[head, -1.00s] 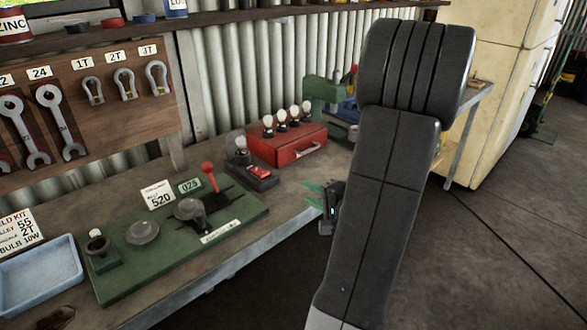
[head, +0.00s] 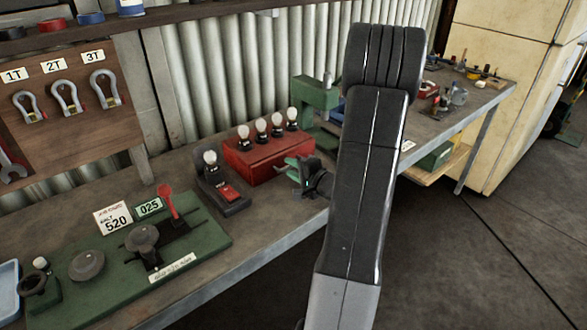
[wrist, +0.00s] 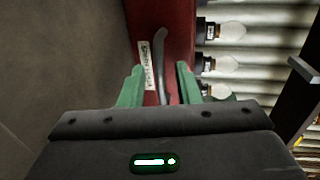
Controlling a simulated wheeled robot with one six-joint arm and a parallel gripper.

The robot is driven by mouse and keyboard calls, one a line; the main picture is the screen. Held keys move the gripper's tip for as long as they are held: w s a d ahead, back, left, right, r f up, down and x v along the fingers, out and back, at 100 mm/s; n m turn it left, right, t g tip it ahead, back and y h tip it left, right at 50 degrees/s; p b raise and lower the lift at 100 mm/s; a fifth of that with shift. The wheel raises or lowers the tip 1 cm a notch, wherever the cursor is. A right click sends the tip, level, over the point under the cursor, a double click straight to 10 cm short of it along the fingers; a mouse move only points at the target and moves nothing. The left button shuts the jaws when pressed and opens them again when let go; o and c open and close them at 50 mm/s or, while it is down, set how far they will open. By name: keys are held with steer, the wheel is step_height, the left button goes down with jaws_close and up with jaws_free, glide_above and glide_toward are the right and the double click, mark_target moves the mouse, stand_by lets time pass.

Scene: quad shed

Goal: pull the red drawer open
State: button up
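The red drawer (head: 250,164) is in a red box on the workbench, with several bulbs standing on its top. In the wrist view the red drawer front (wrist: 178,38) shows a white label and a grey bar handle (wrist: 160,48). My gripper (head: 299,166) has green fingers and is just in front of the red box. In the wrist view my gripper (wrist: 159,70) is open, one finger on each side of the handle's line, with gaps visible on both sides.
A black bulb tester (head: 223,190) with a red switch stands left of the box. A green fixture board (head: 205,240) with a red lever is nearer. A green vise-like tool (head: 318,98) stands behind, right of the box. The floor (head: 450,250) in front of the bench is clear.

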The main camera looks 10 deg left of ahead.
steer(key=shift+c, duration=0.4)
jaws_close()
steer(key=shift+s+d, duration=0.1)
steer(key=shift+s+d+f+b, duration=0.15)
steer(key=shift+d+b, duration=0.1)
steer(key=shift+b, duration=0.3)
steer(key=b+v, duration=0.2)
steer(key=v, duration=0.1)
steer(key=f+b+v, duration=0.1)
steer(key=b+v, duration=0.1)
steer(key=v, duration=0.1)
steer(key=f+b+v, duration=0.1)
steer(key=b+v, duration=0.1)
steer(key=v, duration=0.1)
steer(key=shift+s+d+r, duration=0.1)
steer(key=shift+s+d, duration=0.1)
steer(key=shift+d, duration=0.1)
steer(key=shift+s+d+r, duration=0.15)
steer(key=shift+s+d, duration=0.05)
steer(key=shift+s, duration=0.05)
steer(key=shift+o, duration=0.4)
jaws_free()
